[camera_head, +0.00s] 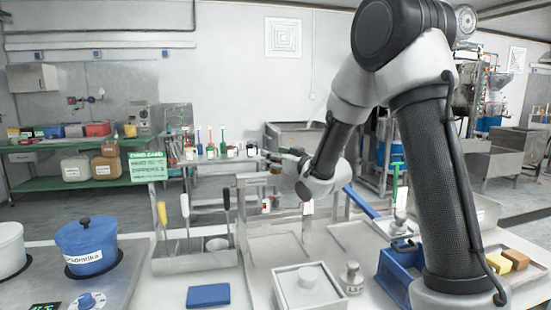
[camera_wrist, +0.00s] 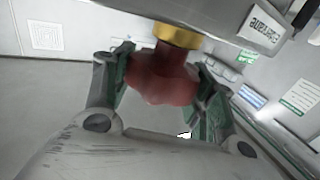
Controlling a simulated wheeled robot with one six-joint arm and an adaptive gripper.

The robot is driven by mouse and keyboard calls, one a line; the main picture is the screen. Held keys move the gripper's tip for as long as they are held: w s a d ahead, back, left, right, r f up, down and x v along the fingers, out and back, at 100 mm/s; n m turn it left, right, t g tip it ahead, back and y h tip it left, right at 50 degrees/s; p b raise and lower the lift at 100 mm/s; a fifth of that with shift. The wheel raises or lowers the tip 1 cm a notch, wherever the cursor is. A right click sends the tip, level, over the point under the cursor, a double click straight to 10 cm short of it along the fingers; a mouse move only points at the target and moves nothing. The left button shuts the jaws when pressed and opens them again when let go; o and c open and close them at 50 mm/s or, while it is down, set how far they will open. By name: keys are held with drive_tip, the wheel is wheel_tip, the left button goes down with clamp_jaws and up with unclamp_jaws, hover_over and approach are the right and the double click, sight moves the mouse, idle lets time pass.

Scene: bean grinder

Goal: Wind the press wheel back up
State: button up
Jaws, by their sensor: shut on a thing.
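The press wheel (camera_wrist: 162,78) is a dark red, lobed knob under a brass collar (camera_wrist: 178,36) in the wrist view. My gripper (camera_wrist: 166,70) has one finger on each side of it and is shut on it. In the head view my gripper (camera_head: 286,163) is small, at the end of my arm beyond the worktop, above a grey metal frame (camera_head: 241,200). The wheel cannot be made out clearly there. A grey metal part (camera_wrist: 110,10) with a white label (camera_wrist: 262,28) lies beside the collar in the wrist view.
A steel holder (camera_head: 195,262) with upright tools and a blue pot (camera_head: 86,246) stand at left. A lidded grey box (camera_head: 308,288), a small metal weight (camera_head: 351,278) and a blue bin (camera_head: 398,262) stand in front. A blue block (camera_head: 208,295) lies nearby.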

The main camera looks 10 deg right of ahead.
drive_tip(key=shift+n+g+y, duration=0.3)
drive_tip(key=shift+n+y, duration=0.1)
drive_tip(key=shift+y, duration=0.2)
drive_tip(key=o, duration=1)
drive_tip(key=v, duration=0.7)
drive_tip(key=shift+s+d, duration=0.1)
drive_tip(key=shift+s, duration=0.15)
drive_tip(key=shift+r, duration=0.1)
